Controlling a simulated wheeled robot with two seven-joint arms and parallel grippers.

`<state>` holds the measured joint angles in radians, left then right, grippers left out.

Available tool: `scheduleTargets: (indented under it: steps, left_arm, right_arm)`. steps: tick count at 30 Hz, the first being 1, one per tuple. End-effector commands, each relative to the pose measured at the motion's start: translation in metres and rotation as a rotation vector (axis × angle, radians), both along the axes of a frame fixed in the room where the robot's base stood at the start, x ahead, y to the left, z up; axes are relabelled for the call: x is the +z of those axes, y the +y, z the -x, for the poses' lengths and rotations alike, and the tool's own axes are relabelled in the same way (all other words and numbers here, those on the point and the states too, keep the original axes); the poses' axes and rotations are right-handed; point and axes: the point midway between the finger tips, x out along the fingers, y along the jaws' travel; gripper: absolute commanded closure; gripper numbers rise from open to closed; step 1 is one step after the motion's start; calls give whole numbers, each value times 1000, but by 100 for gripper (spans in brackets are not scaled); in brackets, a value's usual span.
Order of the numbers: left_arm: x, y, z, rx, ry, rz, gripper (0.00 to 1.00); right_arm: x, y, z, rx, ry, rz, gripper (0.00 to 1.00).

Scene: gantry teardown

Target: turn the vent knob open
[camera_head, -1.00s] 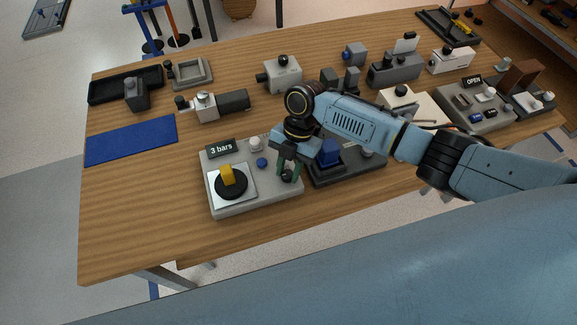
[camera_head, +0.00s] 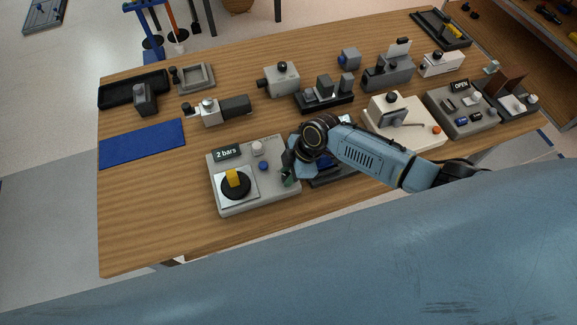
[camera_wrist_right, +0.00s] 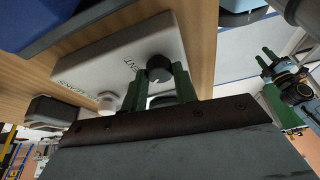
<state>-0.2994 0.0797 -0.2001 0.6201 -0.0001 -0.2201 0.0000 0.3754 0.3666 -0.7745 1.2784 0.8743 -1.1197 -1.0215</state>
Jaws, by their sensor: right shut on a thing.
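The vent knob (camera_wrist_right: 158,66) is a small black round knob beside the VENT lettering on a pale grey panel unit (camera_head: 285,200). My right gripper (camera_wrist_right: 161,80) has its green fingers on both sides of the knob and is shut on it. In the head view, my right gripper (camera_head: 289,178) is at the unit's right end and mostly hides the knob. A small display (camera_head: 227,153) on the unit reads "2 bars". My left gripper (camera_wrist_right: 278,95) shows small at the right of the wrist view, away from the unit. Its opening is unclear.
The unit also carries a black dial with a yellow handle (camera_head: 233,179), a white knob (camera_head: 257,148) and a blue button (camera_head: 263,166). A dark fixture stands close on its right, partly under my arm. A blue mat (camera_head: 142,143) lies left. The wooden table's front left is clear.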

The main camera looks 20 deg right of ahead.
Motion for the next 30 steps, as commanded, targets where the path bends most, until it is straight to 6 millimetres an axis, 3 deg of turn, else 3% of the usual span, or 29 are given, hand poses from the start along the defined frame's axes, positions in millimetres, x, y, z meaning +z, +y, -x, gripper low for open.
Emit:
scheduleTargets:
  steps: [3, 15, 30]
  left_arm:
    - [16, 0, 0, 0, 0, 0, 64]
    - [49, 0, 0, 0, 0, 0, 64]
    - [66, 0, 0, 0, 1, 0, 64]
  right_arm:
    - [5, 0, 1, -113, 0, -1, 94]
    - [4, 1, 3, -456, 0, 0, 94]
    - [1, 1, 2, -657, -2, 1, 94]
